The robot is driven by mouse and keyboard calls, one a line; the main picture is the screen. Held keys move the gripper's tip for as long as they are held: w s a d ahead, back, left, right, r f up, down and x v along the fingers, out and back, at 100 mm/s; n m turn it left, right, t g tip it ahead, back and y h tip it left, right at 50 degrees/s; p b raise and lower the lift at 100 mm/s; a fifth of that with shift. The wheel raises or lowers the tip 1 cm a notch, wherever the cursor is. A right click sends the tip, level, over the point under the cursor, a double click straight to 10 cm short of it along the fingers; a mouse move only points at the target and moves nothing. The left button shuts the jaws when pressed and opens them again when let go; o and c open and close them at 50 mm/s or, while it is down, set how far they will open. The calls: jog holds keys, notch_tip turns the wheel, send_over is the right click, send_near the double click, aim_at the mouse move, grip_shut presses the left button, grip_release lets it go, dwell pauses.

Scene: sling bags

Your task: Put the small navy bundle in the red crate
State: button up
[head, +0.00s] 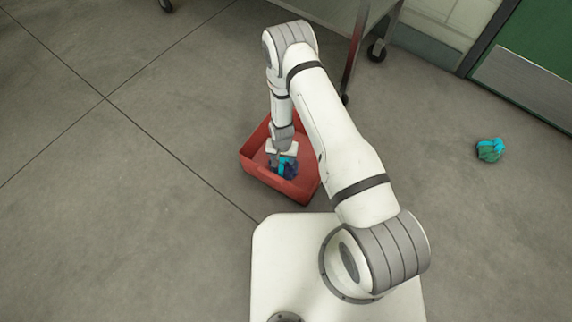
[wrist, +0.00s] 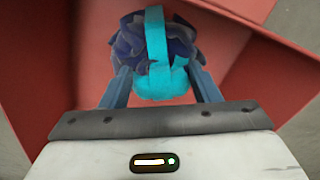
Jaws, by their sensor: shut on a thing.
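The navy bundle (head: 289,172) has a bright cyan strap and is at the red crate in the head view. In the wrist view the navy bundle (wrist: 183,48) sits between the two fingers of my gripper (wrist: 163,90), which is shut on it. The red crate (head: 308,190) stands on the floor in front of my base, and its red walls (wrist: 60,60) surround the bundle in the wrist view. My gripper (head: 281,162) points down within the crate's outline. I cannot tell whether the bundle touches the crate's bottom.
A green bundle with a cyan strap (head: 490,150) lies on the floor at the right. A wheeled metal cart (head: 345,20) stands behind the crate. A green door (head: 540,60) is at the upper right. The floor at the left is clear.

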aim_at(282, 162)
jog(key=shift+f+b, duration=0.7)
jog(key=shift+f, duration=1.4)
jog(key=shift+f, duration=0.15)
jog(key=o, duration=1.5)
jog(key=shift+c, duration=0.2)
notch_tip(282, 162, up, 12)
jog(key=p, duration=0.5)
jog(key=shift+r, duration=0.25)
